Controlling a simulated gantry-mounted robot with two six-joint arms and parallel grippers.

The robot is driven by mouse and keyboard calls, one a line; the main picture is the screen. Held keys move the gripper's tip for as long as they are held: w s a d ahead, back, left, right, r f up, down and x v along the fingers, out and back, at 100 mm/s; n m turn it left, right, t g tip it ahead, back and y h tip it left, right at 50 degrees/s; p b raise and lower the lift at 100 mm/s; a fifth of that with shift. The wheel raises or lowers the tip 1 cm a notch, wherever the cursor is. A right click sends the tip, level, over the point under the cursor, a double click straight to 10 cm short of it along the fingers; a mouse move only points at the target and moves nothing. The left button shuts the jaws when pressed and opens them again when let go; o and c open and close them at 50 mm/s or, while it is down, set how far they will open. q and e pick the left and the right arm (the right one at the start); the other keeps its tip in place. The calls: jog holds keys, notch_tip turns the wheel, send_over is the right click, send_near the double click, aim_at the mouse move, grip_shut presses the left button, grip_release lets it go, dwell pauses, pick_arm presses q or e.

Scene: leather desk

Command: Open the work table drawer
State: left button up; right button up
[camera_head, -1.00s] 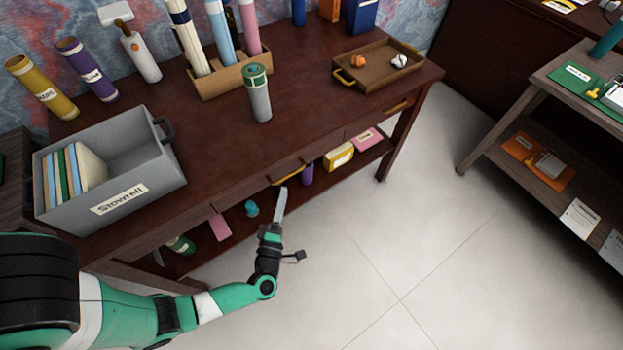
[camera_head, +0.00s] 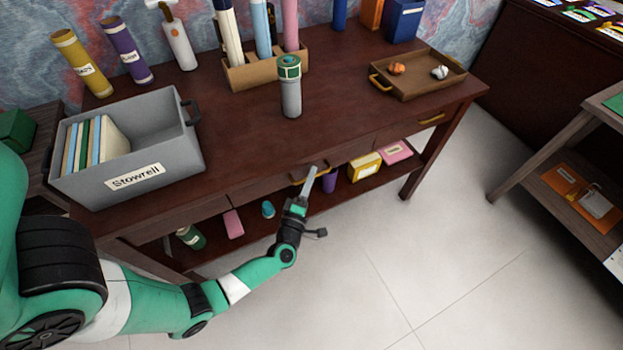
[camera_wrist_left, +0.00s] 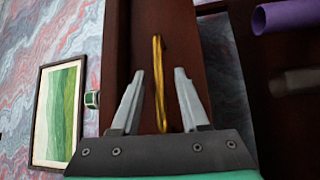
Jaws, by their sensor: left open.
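The dark wooden work table (camera_head: 245,130) has drawers along its front edge, with brass handles. The middle drawer's brass handle (camera_head: 297,178) is partly hidden behind my left gripper (camera_head: 310,178). A second handle (camera_head: 432,119) shows on the right drawer. The drawers look shut. My right gripper is not in view.
On the table are a grey bin (camera_head: 190,150), a grey-green cylinder (camera_head: 290,95) and a brown tray (camera_head: 420,92). A lower shelf holds a yellow box (camera_head: 364,167) and other items. The floor (camera_head: 400,260) in front is clear. A side shelf stands at right.

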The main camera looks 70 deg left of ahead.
pick_arm(q)
jog(key=shift+w+a+r, duration=0.1)
jog(key=shift+w+a, duration=0.2)
grip_shut()
dwell(1.3)
